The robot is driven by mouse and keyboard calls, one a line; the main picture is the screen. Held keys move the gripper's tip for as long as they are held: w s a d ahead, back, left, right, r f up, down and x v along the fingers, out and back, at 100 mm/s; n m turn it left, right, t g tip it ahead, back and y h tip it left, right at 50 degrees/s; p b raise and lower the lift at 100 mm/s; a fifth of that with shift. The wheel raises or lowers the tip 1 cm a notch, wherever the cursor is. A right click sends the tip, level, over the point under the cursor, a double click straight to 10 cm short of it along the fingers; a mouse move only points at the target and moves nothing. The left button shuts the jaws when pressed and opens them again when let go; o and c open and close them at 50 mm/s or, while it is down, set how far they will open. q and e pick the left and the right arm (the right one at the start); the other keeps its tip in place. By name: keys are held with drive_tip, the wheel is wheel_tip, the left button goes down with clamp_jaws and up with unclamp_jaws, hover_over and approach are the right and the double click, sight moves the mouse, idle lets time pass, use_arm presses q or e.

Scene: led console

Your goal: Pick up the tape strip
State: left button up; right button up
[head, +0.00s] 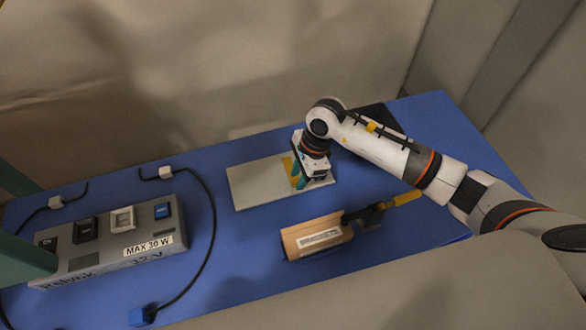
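A yellow strip (289,168), which looks like the tape strip, shows on the pale grey board (255,188) in the middle of the blue table. My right gripper (301,181) points down over the right part of the board, right beside the strip. Its body hides part of the strip, and I cannot tell whether its fingers touch or hold it. Two teal fingers, which look like my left gripper (45,226), come in from the left edge, apart and with nothing between them.
A grey console (110,247) with switches stands at the left on the blue table (235,240). A black cable (214,215) curves beside it to a blue plug (142,317). A labelled cardboard-coloured box (315,236) and a yellow-handled tool (400,200) lie in front of the board.

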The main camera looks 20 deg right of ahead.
drive_tip(key=shift+a+f, duration=0.15)
drive_tip(key=shift+f, duration=0.4)
use_arm(q)
drive_tip(key=shift+s+r, duration=0.15)
drive_tip(key=shift+s, duration=0.2)
use_arm(e)
clamp_jaws()
